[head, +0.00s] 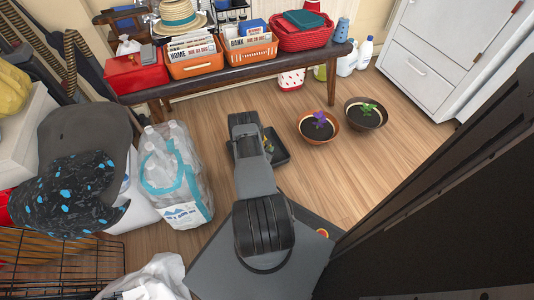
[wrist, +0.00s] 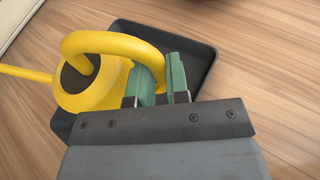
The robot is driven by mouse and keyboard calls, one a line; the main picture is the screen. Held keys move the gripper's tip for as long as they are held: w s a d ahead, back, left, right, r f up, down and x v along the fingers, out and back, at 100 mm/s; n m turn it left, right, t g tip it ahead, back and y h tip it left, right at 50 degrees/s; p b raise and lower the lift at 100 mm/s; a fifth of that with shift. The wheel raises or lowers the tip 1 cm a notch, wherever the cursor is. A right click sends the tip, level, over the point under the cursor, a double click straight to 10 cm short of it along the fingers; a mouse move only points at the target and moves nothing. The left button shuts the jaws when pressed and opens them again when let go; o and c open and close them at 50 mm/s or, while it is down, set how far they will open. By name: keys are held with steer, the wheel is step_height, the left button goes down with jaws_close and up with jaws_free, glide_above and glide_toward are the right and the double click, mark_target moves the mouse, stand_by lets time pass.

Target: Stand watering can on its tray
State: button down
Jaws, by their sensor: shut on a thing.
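The yellow watering can (wrist: 88,92) shows in the wrist view, with its spout pointing left and its dark opening up. My gripper (wrist: 163,78) has its green fingers closed on the can's looped handle. The black tray (wrist: 196,55) lies on the floor beneath the can. The can overlaps the tray's left part in this view, and the spout reaches past its edge. I cannot tell whether the can touches the tray. In the head view the tray (head: 279,148) shows beside my arm, which hides most of the can.
Two bowls of soil with plants, one purple (head: 318,127) and one green (head: 366,114), stand right of the tray. A bench (head: 225,72) with baskets is behind. A bottle pack (head: 175,175) stands to the left. Floor right of the tray is partly clear.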

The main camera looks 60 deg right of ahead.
steer(key=shift+w+d+f+b, duration=0.3)
steer(key=shift+d+f+b, duration=0.15)
steer(key=shift+f+b, duration=0.15)
step_height(320, 180, down, 3)
steer(key=shift+w+b, duration=0.1)
steer(key=shift+b, duration=1.1)
steer(key=shift+r, duration=0.1)
steer(key=c, duration=1.5)
jaws_free()
steer(key=shift+f, duration=0.25)
steer(key=shift+c, duration=0.2)
steer(key=o, duration=0.4)
steer(key=shift+o, duration=0.2)
steer(key=shift+r, duration=0.1)
